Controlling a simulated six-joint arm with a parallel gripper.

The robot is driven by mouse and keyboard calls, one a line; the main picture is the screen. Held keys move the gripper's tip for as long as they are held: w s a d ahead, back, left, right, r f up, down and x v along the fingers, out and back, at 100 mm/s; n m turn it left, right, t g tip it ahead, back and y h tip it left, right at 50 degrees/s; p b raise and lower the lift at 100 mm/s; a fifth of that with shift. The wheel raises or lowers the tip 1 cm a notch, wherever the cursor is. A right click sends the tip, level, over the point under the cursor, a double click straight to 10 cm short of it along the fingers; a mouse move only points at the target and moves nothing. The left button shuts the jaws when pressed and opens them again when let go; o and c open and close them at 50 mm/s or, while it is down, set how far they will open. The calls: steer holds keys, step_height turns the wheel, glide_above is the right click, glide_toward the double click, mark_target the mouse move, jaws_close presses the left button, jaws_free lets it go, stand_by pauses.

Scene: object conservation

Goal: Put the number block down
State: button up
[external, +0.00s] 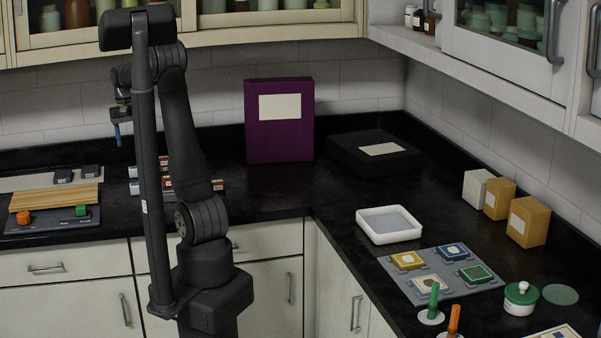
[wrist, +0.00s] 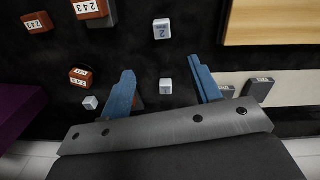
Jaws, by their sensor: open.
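My gripper (external: 117,136) hangs over the back-left counter in the external view. In the wrist view its two blue fingers (wrist: 163,74) are spread apart. A small white block (wrist: 166,87) appears in the gap between them, touching neither finger in the picture. In the external view these blocks are partly hidden behind my arm.
A wooden board (external: 56,196) lies left of the gripper, with dark blocks (external: 63,176) behind it and orange and green pieces on a dark tray (external: 50,222) in front. A purple box (external: 279,140) stands to the right. The right counter holds a white tray (external: 389,237).

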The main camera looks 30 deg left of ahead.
steer(key=s+n, duration=0.1)
steer(key=n, duration=0.4)
steer(key=n+t+h, duration=0.3)
steer(key=n, duration=0.8)
glide_above(134, 184)
step_height(134, 184, down, 12)
steer(key=shift+s+d, duration=0.1)
steer(key=shift+s, duration=0.05)
steer(key=shift+a+x, duration=0.2)
steer(key=shift+x, duration=1.15)
steer(key=shift+a+x, duration=0.15)
steer(key=shift+x, duration=1.2)
steer(key=shift+s, duration=0.1)
steer(key=shift+c, duration=0.5)
steer(key=c, duration=1)
